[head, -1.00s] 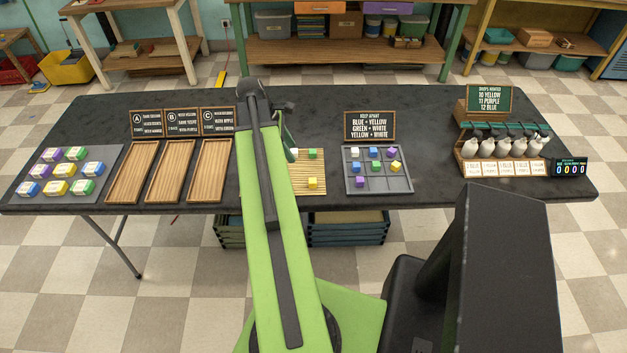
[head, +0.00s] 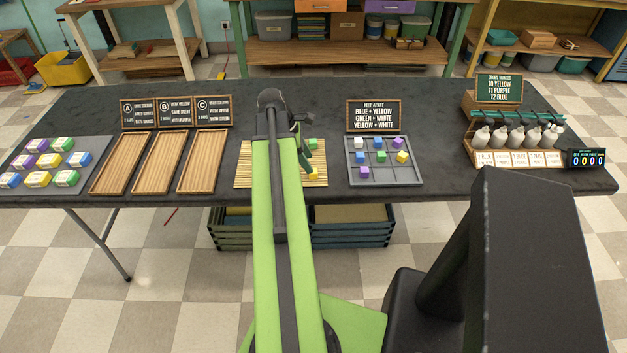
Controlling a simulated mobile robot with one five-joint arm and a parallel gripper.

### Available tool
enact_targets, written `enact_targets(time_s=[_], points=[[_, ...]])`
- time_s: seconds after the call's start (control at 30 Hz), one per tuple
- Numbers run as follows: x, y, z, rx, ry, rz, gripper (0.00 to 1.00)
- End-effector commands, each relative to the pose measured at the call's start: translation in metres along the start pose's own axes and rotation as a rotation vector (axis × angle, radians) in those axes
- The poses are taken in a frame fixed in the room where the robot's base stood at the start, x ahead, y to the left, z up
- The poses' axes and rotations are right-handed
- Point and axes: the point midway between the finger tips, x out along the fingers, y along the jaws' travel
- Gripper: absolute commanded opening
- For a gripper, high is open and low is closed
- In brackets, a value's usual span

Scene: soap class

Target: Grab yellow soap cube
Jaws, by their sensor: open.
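A small yellow soap cube (head: 313,175) sits on the slatted bamboo mat (head: 246,172) at the middle of the table, just right of my arm and partly covered. A green cube (head: 312,144) sits behind it on the mat. My gripper (head: 305,157) is open over the mat, just behind and above the yellow cube in the picture. I cannot tell whether it touches the cube. My arm hides the middle of the mat. Another yellow cube (head: 402,157) lies in the grey grid tray (head: 388,182) to the right, among several coloured cubes.
A keep-apart sign (head: 373,115) stands behind the grid tray. Three wooden trays (head: 159,163) and wrapped soaps (head: 49,160) are at left. A rack of pump bottles (head: 515,137) is at right. Dark table (head: 440,130) is bare between the grid tray and the rack.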

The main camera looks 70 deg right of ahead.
Motion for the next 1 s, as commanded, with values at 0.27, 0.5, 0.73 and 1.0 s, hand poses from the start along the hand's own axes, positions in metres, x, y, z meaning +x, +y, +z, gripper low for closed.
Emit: enact_targets(time_s=[0.27, 0.5, 0.73, 1.0], points=[[0.031, 0.002, -0.007, 0.002, 0.0, 0.0, 0.53], [0.053, 0.003, -0.005, 0.001, 0.0, 0.0, 0.53], [0.05, 0.003, -0.004, 0.001, 0.0, 0.0, 0.42], [0.05, 0.003, -0.004, 0.002, 0.0, 0.0, 0.07]])
